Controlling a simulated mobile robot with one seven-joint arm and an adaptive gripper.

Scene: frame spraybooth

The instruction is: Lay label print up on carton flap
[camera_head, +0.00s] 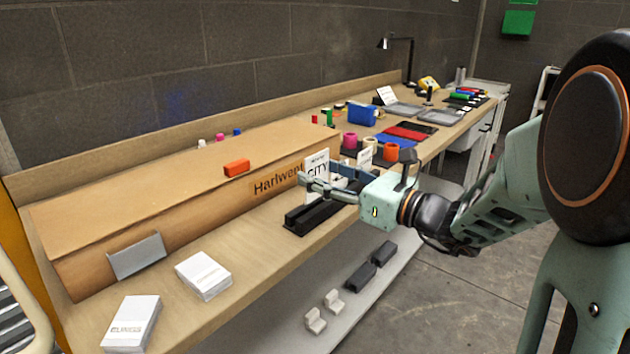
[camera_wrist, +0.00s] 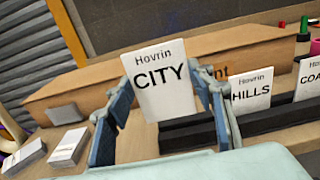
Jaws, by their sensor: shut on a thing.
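My gripper (camera_head: 325,184) is shut on a white label (camera_wrist: 160,80) printed "Hovrin CITY". The label is upright between the two blue-grey fingers, with its print facing the wrist camera; it also shows in the head view (camera_head: 316,164). It is at the right end of the long brown carton (camera_head: 150,190), above or near the black rack (camera_head: 305,221). The carton lies closed along the bench, with "Harlwen" lettering on its front, partly hidden by the label. I cannot make out a separate raised flap. A label marked "HILLS" (camera_wrist: 250,90) and another starting "COA" (camera_wrist: 309,78) stand in the rack.
An orange block (camera_head: 237,168) sits on the carton. A grey plate (camera_head: 137,256) leans on its front. Two white card stacks (camera_head: 203,276) (camera_head: 131,323) lie at the front left.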

